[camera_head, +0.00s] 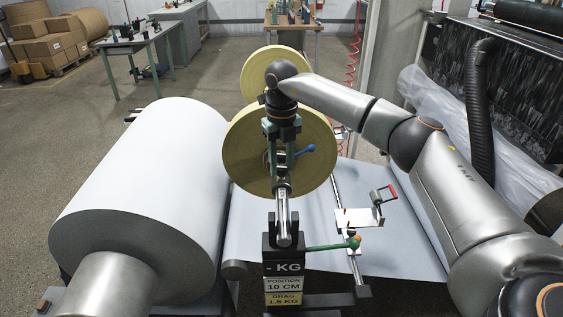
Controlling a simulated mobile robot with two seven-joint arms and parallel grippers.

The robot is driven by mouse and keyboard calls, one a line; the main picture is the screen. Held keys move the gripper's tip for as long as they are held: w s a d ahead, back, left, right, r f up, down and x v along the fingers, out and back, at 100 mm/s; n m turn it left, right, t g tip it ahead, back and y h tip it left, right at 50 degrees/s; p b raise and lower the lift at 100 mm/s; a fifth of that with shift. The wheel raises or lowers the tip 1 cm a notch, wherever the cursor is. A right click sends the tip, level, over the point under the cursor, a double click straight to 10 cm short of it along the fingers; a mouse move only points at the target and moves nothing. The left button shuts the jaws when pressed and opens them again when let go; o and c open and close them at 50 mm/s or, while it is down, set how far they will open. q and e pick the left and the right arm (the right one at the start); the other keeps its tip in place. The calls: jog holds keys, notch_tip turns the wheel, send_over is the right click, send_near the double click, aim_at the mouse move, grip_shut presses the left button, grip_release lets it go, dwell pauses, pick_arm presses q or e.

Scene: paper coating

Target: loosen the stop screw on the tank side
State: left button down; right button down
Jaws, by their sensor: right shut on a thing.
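My right arm comes in from the right, and its wrist hangs over the middle of the picture. The right gripper (279,160) points down in front of a large yellow roll (243,158). It is shut on a part with a blue-tipped handle (306,150) that sticks out to the right; the fingers hide most of this part. I cannot tell for certain whether it is the stop screw. My left gripper is not in view.
A green lever (330,246) sticks out right of the sign block. A small metal plate (357,218) with a red-handled crank (384,193) stands to the right. A big white roll (150,185) fills the left. A black hose (479,110) hangs at the right.

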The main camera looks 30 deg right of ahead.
jog(key=shift+r, duration=0.1)
jog(key=n+p, duration=0.2)
jog(key=n, duration=0.1)
jog(key=shift+r, duration=0.1)
jog(key=n+p, duration=0.2)
jog(key=n, duration=0.3)
jog(key=n+p, duration=0.1)
jog(key=n, duration=0.3)
jog(key=shift+n, duration=0.3)
jog(key=n, duration=0.5)
jog(key=shift+a, duration=0.1)
dwell(0.4)
jog(key=c, duration=0.5)
grip_release()
